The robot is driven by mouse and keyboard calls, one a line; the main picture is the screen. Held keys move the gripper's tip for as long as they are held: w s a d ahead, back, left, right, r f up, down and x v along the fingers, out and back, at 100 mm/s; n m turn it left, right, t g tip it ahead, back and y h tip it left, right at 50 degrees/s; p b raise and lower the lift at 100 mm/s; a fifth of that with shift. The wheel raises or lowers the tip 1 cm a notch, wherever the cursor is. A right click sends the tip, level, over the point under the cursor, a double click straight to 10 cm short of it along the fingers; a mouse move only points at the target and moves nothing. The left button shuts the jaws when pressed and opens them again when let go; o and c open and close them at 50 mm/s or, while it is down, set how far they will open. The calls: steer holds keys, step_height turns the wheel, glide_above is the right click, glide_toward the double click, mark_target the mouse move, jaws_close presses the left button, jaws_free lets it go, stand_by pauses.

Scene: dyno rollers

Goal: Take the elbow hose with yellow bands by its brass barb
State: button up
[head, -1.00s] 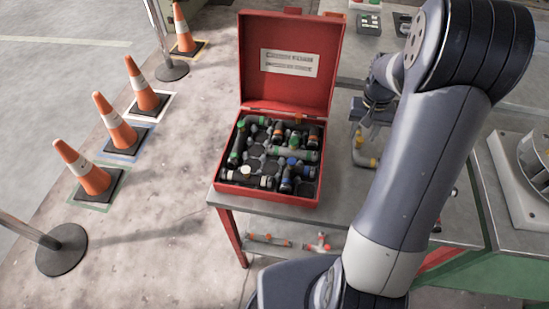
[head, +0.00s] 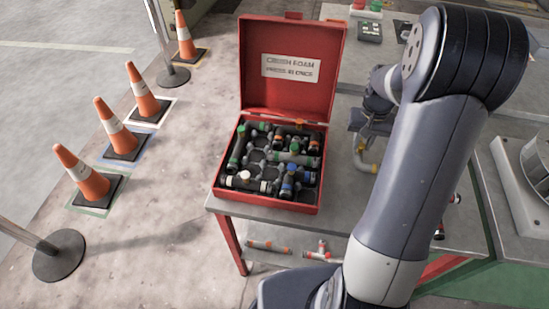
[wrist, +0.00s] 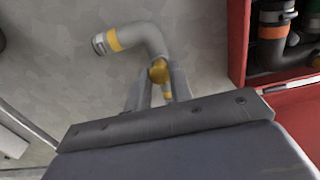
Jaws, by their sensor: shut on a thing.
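The elbow hose (wrist: 148,35) is grey with yellow bands and shows in the wrist view, bending from upper left down between my fingers. Its brass barb (wrist: 158,71) sits at the fingertips of my gripper (wrist: 160,82), which is shut on it. A second yellow band shows between the fingers, and that lower end is partly hidden. In the head view the hose (head: 366,163) is at the table, just below my gripper (head: 364,133). I cannot tell whether it still touches the tabletop.
An open red case (head: 215,195) with several hoses and fittings stands left of my gripper, its lid upright; its edge shows at right in the wrist view. More fittings lie on a lower shelf (head: 290,262). Several traffic cones (head: 82,172) stand on the floor at left.

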steer(key=shift+r+p, duration=2.75)
steer(key=shift+r, duration=0.8)
steer(key=shift+s+f, duration=0.1)
